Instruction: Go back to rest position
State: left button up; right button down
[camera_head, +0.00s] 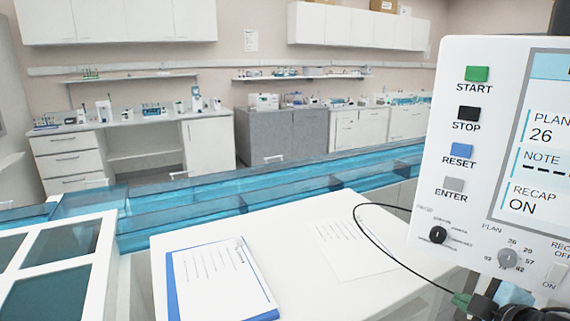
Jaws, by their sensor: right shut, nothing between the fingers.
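My right gripper (492,304) is at the bottom right corner, partly cut off by the frame edge. It is shut with nothing held, just below the lower edge of the white control panel (446,80). The panel has a green START button (477,74), a black STOP button (469,113), a blue RESET button (462,150) and a grey ENTER button (454,184). Its screen (535,150) reads PLAN 26 and RECAP ON. A black knob (438,235) and a grey PLAN knob (508,258) sit below. My left gripper is not in view.
A white table (300,270) holds a blue clipboard (174,290) with paper and a loose printed sheet (352,245). A black cable (385,250) curves over its right side. A blue transparent track (260,190) runs behind it. Cabinets (65,160) line the far wall.

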jog(key=s+a+f+m+g, duration=0.25)
jog(key=s+f, duration=0.25)
jog(key=f, duration=0.3)
jog(key=s+a+f+m+g, duration=0.2)
jog(key=s+a+f, duration=0.1)
jog(key=s+f, duration=0.4)
jog(key=s+a+f+m+g, duration=0.25)
jog(key=s+a+f, duration=0.2)
jog(key=s, duration=0.35)
jog(key=s+a+f+m+g, duration=0.2)
jog(key=s+a+f+g, duration=0.1)
jog(key=s+f, duration=0.35)
jog(key=w+a+f+t+y, duration=0.1)
jog(key=w+a+f+t, duration=0.1)
jog(key=w+f+t, duration=0.4)
jog(key=shift+a+f+n+t+y, duration=0.35)
jog(key=shift+f+t, duration=0.45)
jog(key=shift+f, duration=0.65)
jog(key=shift+d, duration=0.1)
